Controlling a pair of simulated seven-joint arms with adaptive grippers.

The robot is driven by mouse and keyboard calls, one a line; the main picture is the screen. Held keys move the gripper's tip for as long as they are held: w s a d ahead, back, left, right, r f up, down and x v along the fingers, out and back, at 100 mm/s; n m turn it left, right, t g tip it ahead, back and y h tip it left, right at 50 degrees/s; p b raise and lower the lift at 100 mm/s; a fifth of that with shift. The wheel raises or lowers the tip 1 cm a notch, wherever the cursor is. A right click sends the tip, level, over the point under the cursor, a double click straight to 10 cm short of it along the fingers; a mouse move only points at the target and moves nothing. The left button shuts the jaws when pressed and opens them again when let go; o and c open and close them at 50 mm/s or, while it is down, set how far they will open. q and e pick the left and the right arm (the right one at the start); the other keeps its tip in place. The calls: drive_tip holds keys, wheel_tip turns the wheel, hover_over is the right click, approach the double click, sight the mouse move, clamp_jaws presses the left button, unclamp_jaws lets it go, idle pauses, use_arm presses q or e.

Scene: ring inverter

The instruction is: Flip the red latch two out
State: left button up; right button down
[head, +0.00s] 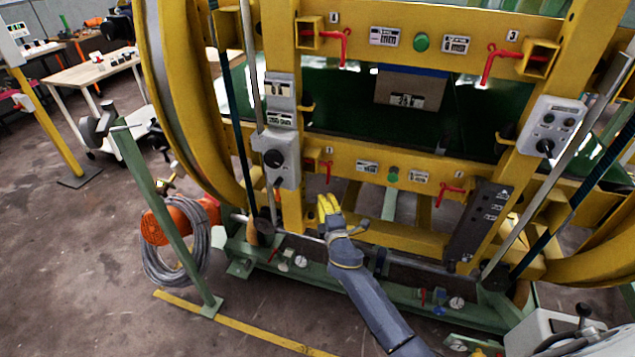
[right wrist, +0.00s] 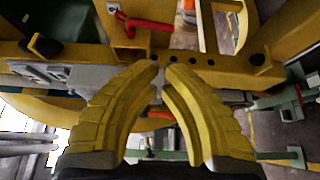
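Red latches are mounted on the yellow frame of the ring inverter. One lower latch (head: 326,166) is left of centre on the lower crossbeam, and another (head: 450,189) is at its right. Two more latches, upper left (head: 343,45) and upper right (head: 490,66), are on the upper crossbeam. I cannot read the lower number plates clearly. My right gripper (head: 328,205) is below the lower left latch. In the right wrist view, its yellow fingers have a narrow, empty gap between the tips (right wrist: 163,65). A red latch (right wrist: 140,21) is beyond the tips, apart from them. My left gripper is out of view.
A grey control box (head: 275,158) hangs left of the gripper, and a dark panel (head: 478,220) stands to the right. The green base rail (head: 380,290) runs below. A green post (head: 165,215) and an orange hose reel (head: 178,220) are at left.

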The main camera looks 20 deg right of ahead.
drive_tip(key=w, duration=1)
drive_tip(key=shift+d, duration=0.35)
